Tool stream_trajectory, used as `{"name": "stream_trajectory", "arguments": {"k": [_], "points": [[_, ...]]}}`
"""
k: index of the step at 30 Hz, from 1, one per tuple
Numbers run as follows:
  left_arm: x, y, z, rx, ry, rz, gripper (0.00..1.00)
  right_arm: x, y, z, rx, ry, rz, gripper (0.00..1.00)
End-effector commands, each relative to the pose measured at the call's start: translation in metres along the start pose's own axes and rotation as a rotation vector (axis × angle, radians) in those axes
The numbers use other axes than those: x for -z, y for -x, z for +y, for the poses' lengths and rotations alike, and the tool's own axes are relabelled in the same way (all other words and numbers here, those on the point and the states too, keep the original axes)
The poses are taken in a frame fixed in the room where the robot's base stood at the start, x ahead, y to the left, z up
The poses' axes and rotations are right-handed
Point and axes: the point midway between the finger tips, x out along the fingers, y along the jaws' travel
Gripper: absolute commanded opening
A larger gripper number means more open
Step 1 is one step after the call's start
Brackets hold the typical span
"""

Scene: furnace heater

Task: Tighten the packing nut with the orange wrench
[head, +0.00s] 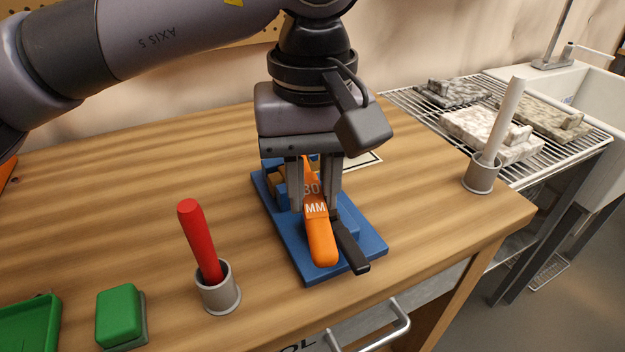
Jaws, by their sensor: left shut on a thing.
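The orange wrench (320,239), marked "30 MM", lies over a blue base (296,246) on the wooden bench. My left gripper (315,205) points straight down and is shut on the wrench's shaft. The wrench's handle end points toward the front of the bench. Its far end is hidden behind my gripper, and a brass-coloured part (276,181) shows beside it at the left. I cannot make out the packing nut itself. A black handle (351,246) sticks out toward the front, just right of the wrench. My right gripper is not in view.
A red stick (200,240) stands in a grey cup (218,290) at front left, with a green block (119,316) and green tray (27,327) beyond. A white stick (503,122) stands in a cup at right. A wire rack (553,150) holds several stone-like blocks. The bench's left middle is clear.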

Motion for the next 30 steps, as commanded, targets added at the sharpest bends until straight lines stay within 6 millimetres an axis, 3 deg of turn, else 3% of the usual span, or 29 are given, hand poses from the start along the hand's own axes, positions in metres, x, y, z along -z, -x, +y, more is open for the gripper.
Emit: {"name": "stream_trajectory", "arguments": {"k": [30], "points": [[0.000, -0.022, 0.000, -0.001, 0.000, 0.001, 0.00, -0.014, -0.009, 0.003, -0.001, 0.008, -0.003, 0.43]]}}
